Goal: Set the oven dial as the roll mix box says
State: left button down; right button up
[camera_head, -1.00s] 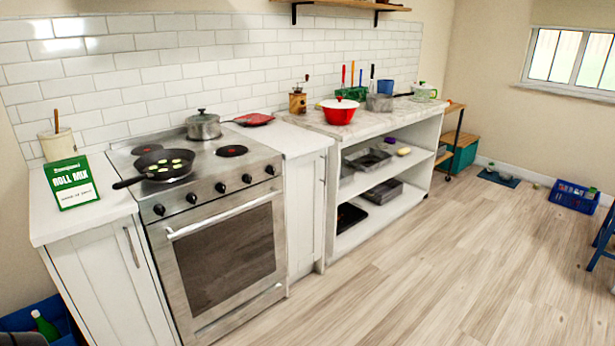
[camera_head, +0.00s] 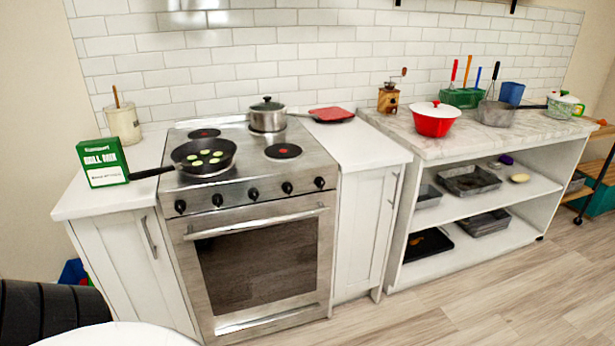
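The green roll mix box (camera_head: 102,162) stands upright on the white counter left of the stove. Its title shows, but the small print on its white label is too small to read. The steel oven (camera_head: 255,262) has a shut door with a long handle. A row of several black dials (camera_head: 253,195) runs along its front panel; their settings cannot be made out. A black frying pan (camera_head: 204,157) with green slices sits on the left of the hob, its handle pointing toward the box. Neither of my grippers is in view.
A lidded steel pot (camera_head: 267,117) stands at the hob's back. A red lidded pot (camera_head: 433,120) and a grey saucepan (camera_head: 495,113) stand on the right counter above open shelves with trays (camera_head: 468,180). Floor (camera_head: 460,300) is clear at front right.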

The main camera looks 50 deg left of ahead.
aim_at(320, 182)
jog(key=u, duration=1)
jog(key=i, duration=1.2)
jog(key=u, duration=1.2)
